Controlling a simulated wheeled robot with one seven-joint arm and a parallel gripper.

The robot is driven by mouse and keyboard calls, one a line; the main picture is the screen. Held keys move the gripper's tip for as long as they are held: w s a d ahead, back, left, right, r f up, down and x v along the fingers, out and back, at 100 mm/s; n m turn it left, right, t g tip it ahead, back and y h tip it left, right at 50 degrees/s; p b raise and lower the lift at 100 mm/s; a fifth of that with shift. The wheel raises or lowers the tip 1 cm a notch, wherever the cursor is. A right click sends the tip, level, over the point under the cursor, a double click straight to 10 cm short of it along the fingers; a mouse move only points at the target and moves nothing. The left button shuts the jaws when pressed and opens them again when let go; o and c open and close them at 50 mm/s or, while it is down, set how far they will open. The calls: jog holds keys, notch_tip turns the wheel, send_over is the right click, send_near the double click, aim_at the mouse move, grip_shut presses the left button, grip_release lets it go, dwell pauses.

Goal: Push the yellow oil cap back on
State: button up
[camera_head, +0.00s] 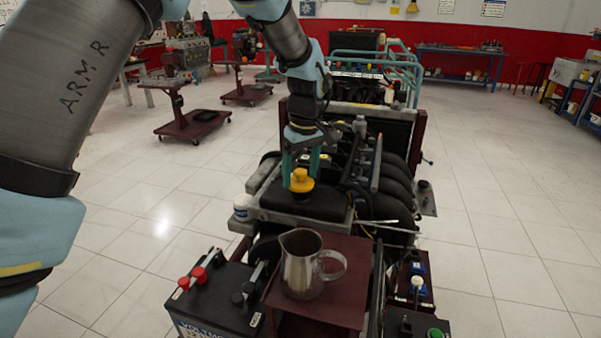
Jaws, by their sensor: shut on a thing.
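The yellow oil cap (302,184) is over the top of the engine (305,203), near the front end of the black cover. My gripper (301,170) comes down from above with its two teal fingers on either side of the cap's upper part. It is shut on the cap. The cap looks upright. Its lower edge appears at or just above the engine top; I cannot tell whether it touches. The filler opening is not visible under the cap.
A metal jug (301,264) stands on a dark red stand (330,300) in front of the engine. A battery (220,295) with red knobs is at its left. Thick black pipes (392,175) lie right of the cap.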

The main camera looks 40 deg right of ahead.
jog(key=o, duration=1.3)
jog(key=shift+r, duration=0.1)
jog(key=shift+r+p, duration=2.5)
jog(key=shift+r, duration=0.95)
grip_shut()
